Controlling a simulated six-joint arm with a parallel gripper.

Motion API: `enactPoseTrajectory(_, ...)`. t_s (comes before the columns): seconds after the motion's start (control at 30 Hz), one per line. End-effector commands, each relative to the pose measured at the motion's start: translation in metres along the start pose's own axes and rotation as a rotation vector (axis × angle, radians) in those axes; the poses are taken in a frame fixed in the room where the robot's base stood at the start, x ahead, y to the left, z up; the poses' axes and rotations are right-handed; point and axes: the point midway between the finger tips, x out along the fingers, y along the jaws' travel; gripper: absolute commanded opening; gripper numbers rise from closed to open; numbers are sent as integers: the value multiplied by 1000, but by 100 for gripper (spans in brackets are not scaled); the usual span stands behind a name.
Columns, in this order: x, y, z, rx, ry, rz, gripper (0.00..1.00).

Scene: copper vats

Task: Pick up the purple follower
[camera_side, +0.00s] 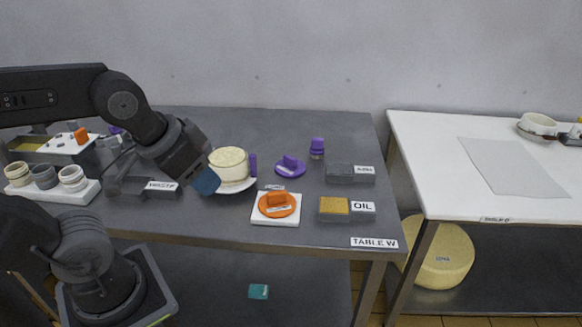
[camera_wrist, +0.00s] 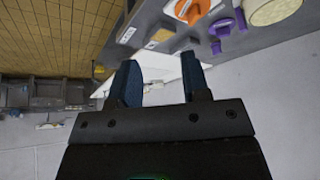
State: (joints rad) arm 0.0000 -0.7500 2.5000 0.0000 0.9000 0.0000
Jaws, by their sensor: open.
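The purple follower (camera_side: 290,168), a flat purple disc with a raised handle, lies on the dark table between the pale cheese (camera_side: 229,164) and a small purple-capped item (camera_side: 317,148). In the wrist view, the purple follower (camera_wrist: 222,28) appears at the upper right, outside the jaws. My gripper (camera_side: 206,182) is in front of the cheese, left of the follower and apart from it. In the wrist view, my gripper (camera_wrist: 161,82) has its blue fingers spread with nothing held between them.
An orange follower (camera_side: 278,204) rests on a white board (camera_side: 262,219) in front of the purple one. A purple bar (camera_side: 253,165) stands beside the cheese. A white table (camera_side: 432,160) is at right.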

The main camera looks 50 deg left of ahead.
Motion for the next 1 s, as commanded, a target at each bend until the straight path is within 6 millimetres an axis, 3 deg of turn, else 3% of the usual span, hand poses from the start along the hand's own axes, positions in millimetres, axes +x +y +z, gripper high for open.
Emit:
enactPoseTrajectory(0.27,0,0,-1,-3,-1,-1,47)
enactPoseTrajectory(0.37,-1,-2,-11,-38,-12,-7,47)
enactPoseTrajectory(0.47,-3,-7,-36,-127,-39,-23,47)
enactPoseTrajectory(0.67,8,-29,-111,-421,-116,-87,47)
enactPoseTrajectory(0.87,41,-59,-181,-727,-179,-172,47)
enactPoseTrajectory(1.0,77,-85,-220,-942,-213,-244,47)
